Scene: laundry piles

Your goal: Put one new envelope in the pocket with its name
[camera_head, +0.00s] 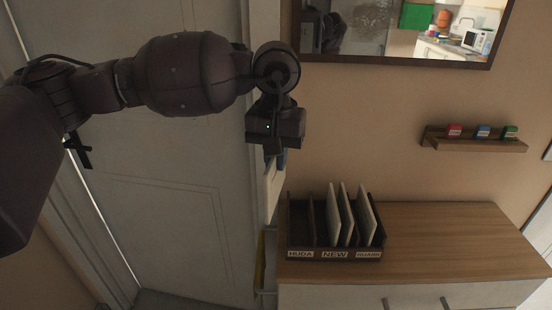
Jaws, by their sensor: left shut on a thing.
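My left gripper (275,154) points down, left of and above the dark rack, shut on a pale, flat thing (273,190) that looks like an envelope. A bit of blue shows by the fingertips; any name on it cannot be read. The dark rack (320,254) stands on the cabinet's left end, with front labels reading HUDA, NEW and a third, small name that is hard to read. Several pale envelopes (339,220) stand in its middle and right part, leaning slightly. The HUDA pocket at the left looks empty. My right gripper is out of view.
The wooden cabinet top (450,235) is clear right of the rack. A wall shelf (475,143) above it holds red, blue and green small blocks. A framed mirror (400,60) hangs higher up. A grey door (170,200) stands at the left, behind my arm.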

